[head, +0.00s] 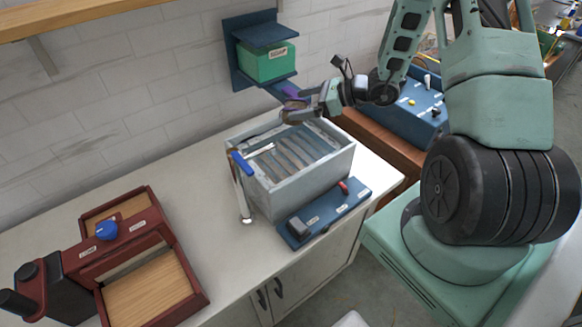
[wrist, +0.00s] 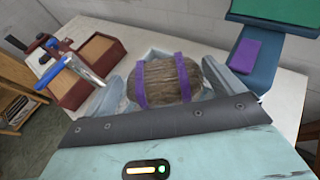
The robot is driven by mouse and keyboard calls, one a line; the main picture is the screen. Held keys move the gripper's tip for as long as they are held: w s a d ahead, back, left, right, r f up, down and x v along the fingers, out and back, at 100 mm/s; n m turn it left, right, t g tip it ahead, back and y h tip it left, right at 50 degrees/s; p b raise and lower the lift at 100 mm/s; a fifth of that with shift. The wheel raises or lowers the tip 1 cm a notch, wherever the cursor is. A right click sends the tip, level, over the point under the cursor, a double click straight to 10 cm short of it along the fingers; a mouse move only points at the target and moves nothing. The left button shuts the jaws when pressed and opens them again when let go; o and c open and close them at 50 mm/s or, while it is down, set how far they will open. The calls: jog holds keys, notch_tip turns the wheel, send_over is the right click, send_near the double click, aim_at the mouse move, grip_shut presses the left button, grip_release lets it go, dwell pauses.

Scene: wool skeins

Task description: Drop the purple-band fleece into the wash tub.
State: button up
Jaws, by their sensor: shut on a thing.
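The purple-band fleece (wrist: 168,82) is a brown woolly bundle with two purple bands. My gripper (wrist: 166,85) is shut on it, with a pale finger on either side. In the head view my gripper (head: 300,108) is above the far side of the wash tub, and the fleece (head: 291,115) shows small and partly hidden at its tip. The wash tub (head: 305,190) is a grey open box with slats or ribs inside, standing on the counter. The fleece appears above the tub rim, apart from it. In the wrist view the fleece hides most of the tub.
A blue wall shelf (head: 240,55) with a green box (head: 267,62) is behind the tub; its low ledge bears a purple patch (wrist: 243,55). A blue control panel (head: 325,212) is in front. A dark red wooden tray (head: 195,290) is at left.

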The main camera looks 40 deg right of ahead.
jog(key=shift+f, duration=0.25)
jog(key=o, duration=0.6)
jog(key=b+v, duration=0.5)
jog(key=v, duration=1.2)
jog(key=shift+s+d+r, duration=0.1)
jog(key=shift+d, duration=0.15)
